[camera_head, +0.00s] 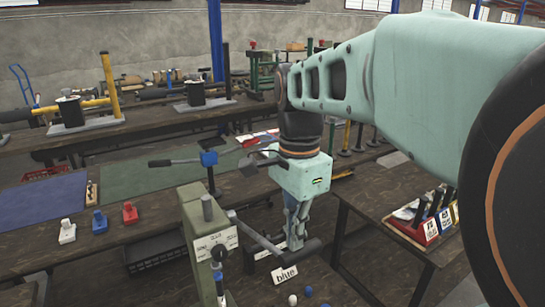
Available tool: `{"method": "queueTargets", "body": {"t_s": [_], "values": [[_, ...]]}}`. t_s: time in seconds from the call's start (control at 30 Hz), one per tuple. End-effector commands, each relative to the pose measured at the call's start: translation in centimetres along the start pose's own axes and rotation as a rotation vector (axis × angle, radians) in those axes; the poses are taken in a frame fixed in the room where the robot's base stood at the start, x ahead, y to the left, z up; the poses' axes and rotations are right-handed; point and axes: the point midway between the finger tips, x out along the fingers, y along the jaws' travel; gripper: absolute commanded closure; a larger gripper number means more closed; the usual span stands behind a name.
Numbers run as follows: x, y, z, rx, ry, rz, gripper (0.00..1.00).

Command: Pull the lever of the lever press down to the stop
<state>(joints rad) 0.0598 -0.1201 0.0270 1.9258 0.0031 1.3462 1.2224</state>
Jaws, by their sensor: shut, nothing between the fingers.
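A grey-green press (207,231) with white labels stands on the table at the lower middle. A thin lever (255,236) runs from its top down to the right and meets a dark bar-shaped handle (311,247). My gripper (295,243) points down with its fingers shut and empty. Its fingertips are right at the handle in the picture; I cannot tell whether they touch it. Part of the handle is hidden by the fingers or close beside them.
A blue-topped device (208,158) with a dark-gripped lever stands behind the press. Red, blue and white small blocks (100,221) sit to the left. A "blue" card (284,273) and small balls (308,292) lie in front.

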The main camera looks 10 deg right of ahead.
Motion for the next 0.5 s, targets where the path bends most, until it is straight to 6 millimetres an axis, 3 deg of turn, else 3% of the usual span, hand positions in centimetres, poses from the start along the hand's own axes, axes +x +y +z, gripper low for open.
{"method": "queueTargets", "body": {"t_s": [0.03,0.13,0.5], "values": [[-2.1,-0.3,0.2,-0.005,0.006,-0.015,1.00],[-3.6,-0.7,0.2,-0.004,0.006,-0.015,1.00],[-5.9,-1.9,0.1,-0.004,0.005,-0.014,1.00]]}}
